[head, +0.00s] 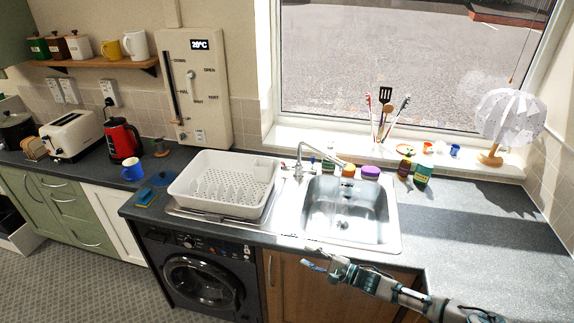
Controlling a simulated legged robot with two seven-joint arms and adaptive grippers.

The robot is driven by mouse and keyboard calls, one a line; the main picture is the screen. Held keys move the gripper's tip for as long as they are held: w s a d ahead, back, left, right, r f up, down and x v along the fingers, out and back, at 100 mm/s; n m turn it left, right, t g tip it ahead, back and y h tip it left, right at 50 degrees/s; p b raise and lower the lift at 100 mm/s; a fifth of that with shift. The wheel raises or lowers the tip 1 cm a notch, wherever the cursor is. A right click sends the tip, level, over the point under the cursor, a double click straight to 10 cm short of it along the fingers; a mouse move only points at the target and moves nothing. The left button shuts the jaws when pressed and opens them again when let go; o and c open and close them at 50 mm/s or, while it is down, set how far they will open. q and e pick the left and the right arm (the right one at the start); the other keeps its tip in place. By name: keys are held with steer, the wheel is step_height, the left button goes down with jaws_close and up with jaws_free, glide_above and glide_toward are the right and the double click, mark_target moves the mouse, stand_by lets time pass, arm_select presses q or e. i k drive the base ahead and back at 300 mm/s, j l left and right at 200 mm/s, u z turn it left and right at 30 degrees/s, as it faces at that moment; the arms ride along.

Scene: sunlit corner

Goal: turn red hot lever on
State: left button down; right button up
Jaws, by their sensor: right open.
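The chrome tap (299,158) stands at the back left of the steel sink (391,238), with its spout reaching right over the basin. Its red hot lever is too small to make out, so I cannot tell its position. My right gripper (312,265) is open and empty in front of the cabinet below the sink's front edge. It is well apart from the tap. My right arm comes in from the lower right. My left gripper is not in view.
A white dish rack (222,208) stands left of the sink. Several bottles and pots, including a purple-lidded one (371,171), line the sink's back edge. A utensil holder and a lamp (511,115) stand on the sill. The right counter (475,225) is clear.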

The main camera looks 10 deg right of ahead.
mark_target(286, 167)
steer(key=i+l, duration=0.2)
steer(key=i, duration=0.25)
steer(key=i+l, duration=0.25)
steer(key=i, duration=0.15)
steer(key=i+l, duration=0.2)
steer(key=i, duration=0.25)
